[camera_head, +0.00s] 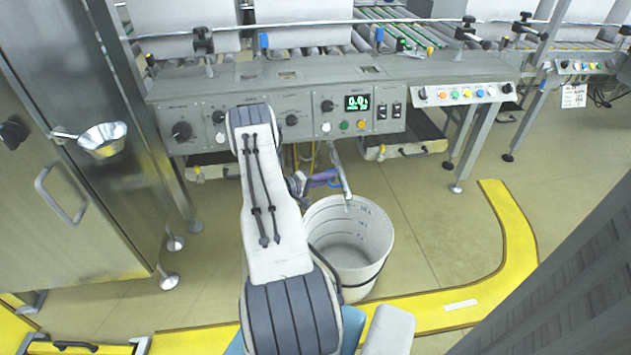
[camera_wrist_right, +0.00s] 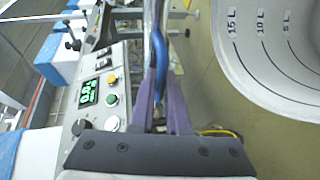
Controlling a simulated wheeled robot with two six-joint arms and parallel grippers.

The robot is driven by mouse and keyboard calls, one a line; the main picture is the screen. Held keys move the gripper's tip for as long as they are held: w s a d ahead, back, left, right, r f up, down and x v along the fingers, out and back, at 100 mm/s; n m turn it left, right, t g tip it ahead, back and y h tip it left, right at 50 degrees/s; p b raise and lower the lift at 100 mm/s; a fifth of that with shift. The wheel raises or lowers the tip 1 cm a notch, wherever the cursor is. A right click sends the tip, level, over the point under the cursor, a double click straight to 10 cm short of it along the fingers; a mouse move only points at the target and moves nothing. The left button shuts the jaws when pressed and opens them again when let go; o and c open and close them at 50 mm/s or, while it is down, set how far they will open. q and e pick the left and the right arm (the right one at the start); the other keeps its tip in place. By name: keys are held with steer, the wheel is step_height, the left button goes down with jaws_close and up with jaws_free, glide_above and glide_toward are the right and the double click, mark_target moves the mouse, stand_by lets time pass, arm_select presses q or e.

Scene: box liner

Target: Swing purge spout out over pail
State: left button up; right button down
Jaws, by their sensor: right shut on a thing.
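The purge spout (camera_head: 342,166) is a bent metal pipe that hangs below the front of the grey machine panel. Its lower end shows over the back part of the pail's mouth. The white pail (camera_head: 372,262) stands on the floor, with volume marks inside; its marked inner wall fills the upper right of the right wrist view (camera_wrist_right: 265,60). My right gripper (camera_head: 328,180) has purple fingers and is shut on the spout's blue handle, left of the pipe. In the right wrist view the blue handle (camera_wrist_right: 160,62) runs between the fingers (camera_wrist_right: 161,108). My left gripper is not in view.
The control panel (camera_head: 300,122) with knobs and a green display is just above the spout. A steel cabinet (camera_head: 95,225) with a metal scoop stands at the left. A yellow floor line (camera_head: 515,235) curves right of the pail. The floor between is clear.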

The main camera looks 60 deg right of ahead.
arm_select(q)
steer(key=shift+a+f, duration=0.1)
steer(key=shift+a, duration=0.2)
arm_select(e)
steer(key=shift+w+a, duration=0.1)
steer(key=shift+w, duration=0.05)
steer(key=c, duration=0.9)
jaws_free()
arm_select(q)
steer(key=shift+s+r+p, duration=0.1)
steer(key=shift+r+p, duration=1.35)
arm_select(e)
steer(key=shift+v, duration=5.25)
